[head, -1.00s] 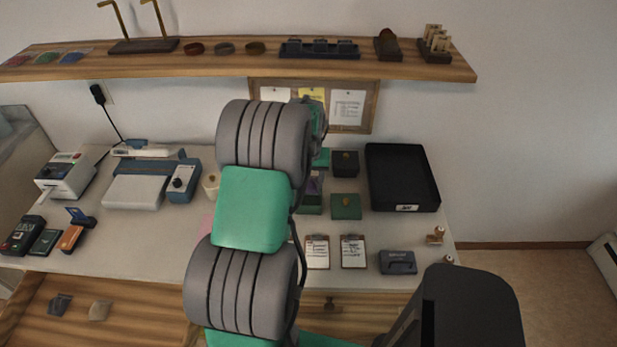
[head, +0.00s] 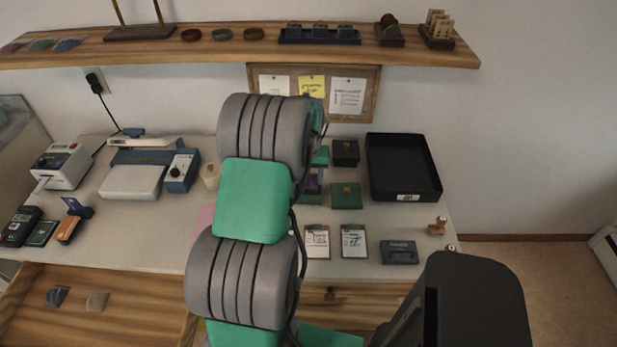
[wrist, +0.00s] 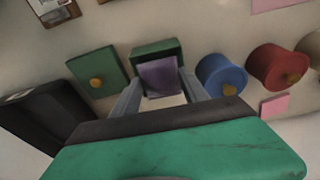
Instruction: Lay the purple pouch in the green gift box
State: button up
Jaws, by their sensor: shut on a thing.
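The purple pouch (wrist: 158,76) is between my gripper's two grey fingers (wrist: 158,84) in the wrist view, and the gripper is shut on it. The open green gift box (wrist: 149,46) is right at the pouch, its rim showing behind and beside it. In the head view the pouch (head: 313,182) shows as a small purple patch over the green box (head: 311,198), partly hidden by my arm. I cannot tell whether the pouch touches the box floor.
A black tray (head: 437,178) is farther right. In the wrist view, blue (wrist: 222,76) and red (wrist: 276,66) round items stand close by.

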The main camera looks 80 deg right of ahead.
jog(key=shift+f+b, duration=0.5)
jog(key=shift+f, duration=0.2)
jog(key=o, duration=1.4)
jog(key=r, duration=0.5)
jog(key=a+r+b, duration=0.1)
jog(key=r, duration=0.1)
jog(key=shift+s+a+r, duration=0.1)
jog(key=shift+s+r, duration=0.05)
jog(key=shift+r, duration=0.25)
